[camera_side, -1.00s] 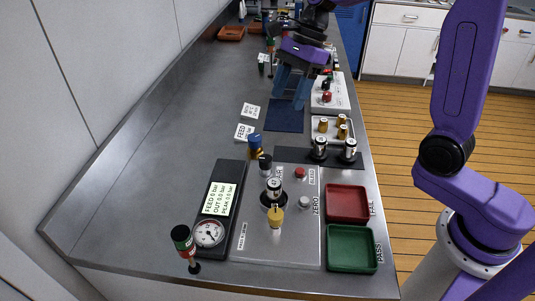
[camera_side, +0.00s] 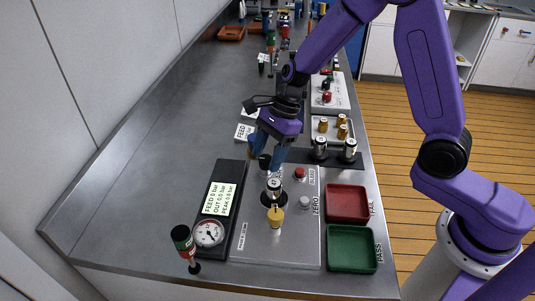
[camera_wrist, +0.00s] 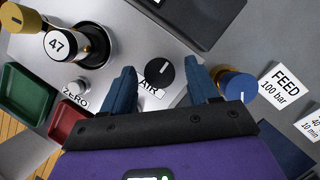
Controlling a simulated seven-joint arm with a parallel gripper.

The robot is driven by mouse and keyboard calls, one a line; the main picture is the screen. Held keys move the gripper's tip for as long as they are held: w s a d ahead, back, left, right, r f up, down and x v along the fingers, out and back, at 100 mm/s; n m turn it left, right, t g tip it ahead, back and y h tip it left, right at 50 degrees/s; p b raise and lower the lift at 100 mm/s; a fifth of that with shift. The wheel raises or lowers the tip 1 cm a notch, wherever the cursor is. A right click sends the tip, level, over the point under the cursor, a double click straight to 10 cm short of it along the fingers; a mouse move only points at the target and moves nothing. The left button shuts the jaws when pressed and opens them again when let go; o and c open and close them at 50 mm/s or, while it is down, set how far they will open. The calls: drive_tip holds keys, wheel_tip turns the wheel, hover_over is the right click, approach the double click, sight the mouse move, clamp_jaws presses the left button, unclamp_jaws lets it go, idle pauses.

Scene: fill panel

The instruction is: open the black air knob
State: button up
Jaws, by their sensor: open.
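The black air knob (camera_wrist: 159,73) has a white line on its top and stands beside the AIR label (camera_wrist: 152,84) on the grey panel (camera_wrist: 140,38). My gripper (camera_wrist: 161,76) is open and empty, with one blue finger to each side of the knob in the wrist view. A gap shows between each finger and the knob. In the side view my gripper (camera_side: 266,156) is just above and around the knob (camera_side: 265,162), which the fingers partly hide. How high the fingertips are over the panel is hard to tell.
A blue-topped brass knob (camera_wrist: 237,84) stands close beside the right finger in the wrist view. A part marked 47 (camera_side: 274,187), a red button (camera_side: 300,173) and a ZERO button (camera_side: 305,202) are nearby. Red (camera_side: 347,203) and green (camera_side: 352,249) trays lie right. The gauge display reads zero.

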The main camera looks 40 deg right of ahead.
drive_tip(key=shift+a+f, duration=0.1)
drive_tip(key=shift+f, duration=0.1)
drive_tip(key=c, duration=1)
drive_tip(key=shift+c, duration=0.2)
